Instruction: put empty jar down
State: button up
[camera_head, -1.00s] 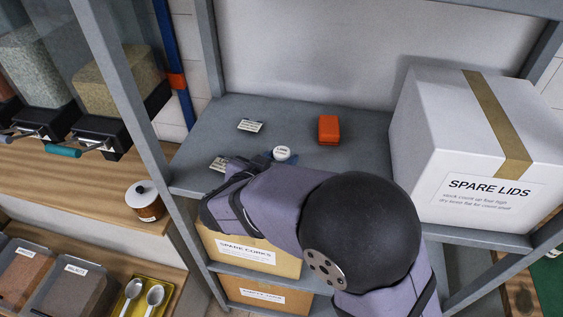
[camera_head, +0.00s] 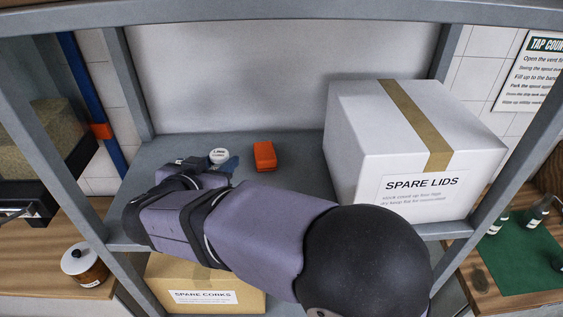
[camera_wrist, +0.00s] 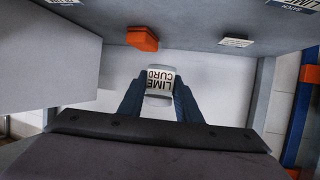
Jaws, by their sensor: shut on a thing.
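A small jar labelled "LIME CURD" (camera_wrist: 160,80) is between the two dark blue fingers of my gripper (camera_wrist: 160,88) in the wrist view. The gripper is shut on it. In the head view its white lid (camera_head: 218,156) shows just beyond my arm, with a blue finger at its right. It is over the grey shelf (camera_head: 300,180), left of an orange block (camera_head: 264,156). The wrist view appears upside down, with the shelf surface at the top. I cannot tell whether the jar touches the shelf, nor whether it is empty.
A large white "SPARE LIDS" box (camera_head: 425,195) fills the right of the shelf. Label cards (camera_wrist: 235,40) lie on the shelf in the wrist view. A "SPARE CORKS" box (camera_head: 205,285) is below. Grey posts (camera_head: 130,85) frame the shelf. Some shelf beside the orange block is clear.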

jog(key=w+d+m+h+b, duration=0.2)
jog(key=w+d+b, duration=0.1)
jog(key=w+d, duration=0.5)
jog(key=m+g+h+b, duration=0.1)
jog(key=g+h+b, duration=0.1)
send_over(303, 160)
jog(key=shift+t, duration=0.3)
jog(key=shift+s+f+b, duration=0.1)
jog(key=shift+f+b, duration=0.2)
jog(key=shift+f, duration=4.6)
jog(key=shift+f, duration=0.15)
jog(key=o, duration=1.2)
jog(key=shift+c, duration=0.2)
jog(key=shift+r, duration=0.2)
jog(key=b+v, duration=0.1)
jog(key=v, duration=1.1)
jog(key=shift+d+r, duration=0.1)
